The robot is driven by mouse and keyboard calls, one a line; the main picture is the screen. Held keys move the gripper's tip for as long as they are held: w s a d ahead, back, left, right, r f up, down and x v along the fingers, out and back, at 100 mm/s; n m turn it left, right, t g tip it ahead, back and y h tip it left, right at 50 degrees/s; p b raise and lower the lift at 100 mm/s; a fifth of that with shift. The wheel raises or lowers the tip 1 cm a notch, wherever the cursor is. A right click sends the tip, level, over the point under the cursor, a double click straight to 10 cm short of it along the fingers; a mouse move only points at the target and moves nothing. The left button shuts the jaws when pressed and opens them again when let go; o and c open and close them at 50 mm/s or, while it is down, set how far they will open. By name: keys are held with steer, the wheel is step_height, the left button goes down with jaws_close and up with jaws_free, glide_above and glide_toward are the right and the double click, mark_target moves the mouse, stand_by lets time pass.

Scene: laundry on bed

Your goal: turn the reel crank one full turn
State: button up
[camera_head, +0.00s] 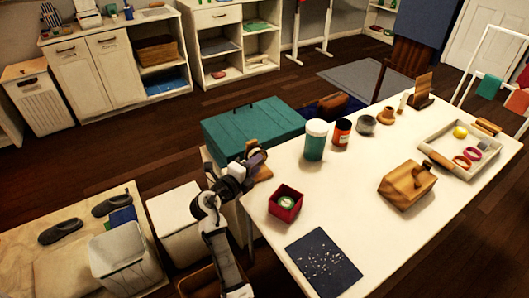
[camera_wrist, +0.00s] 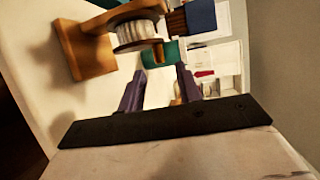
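The reel shows in the wrist view as a pale, ridged spool (camera_wrist: 136,34) on a brown wooden stand (camera_wrist: 85,50), at the upper left. A small wooden peg (camera_wrist: 158,52) beside the spool looks like the crank handle. My gripper (camera_wrist: 160,90) is open; its two purple fingers are apart, with nothing seen between them. The peg appears just beyond the fingertips; I cannot tell the exact gap. In the head view my gripper (camera_head: 254,160) is at the table's left edge, over a wooden base (camera_head: 263,173), and hides most of the reel.
The white table (camera_head: 270,235) holds a red box (camera_head: 285,203), a dark speckled mat (camera_head: 323,262), a green jar (camera_head: 315,140), a wooden box (camera_head: 400,188) and a tray (camera_head: 436,157). A teal chest (camera_head: 250,125) stands behind my gripper. Bare tabletop lies right of the red box.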

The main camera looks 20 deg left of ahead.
mark_target(265, 156)
steer(key=shift+p+x, duration=0.8)
steer(key=shift+x, duration=2)
jaws_close()
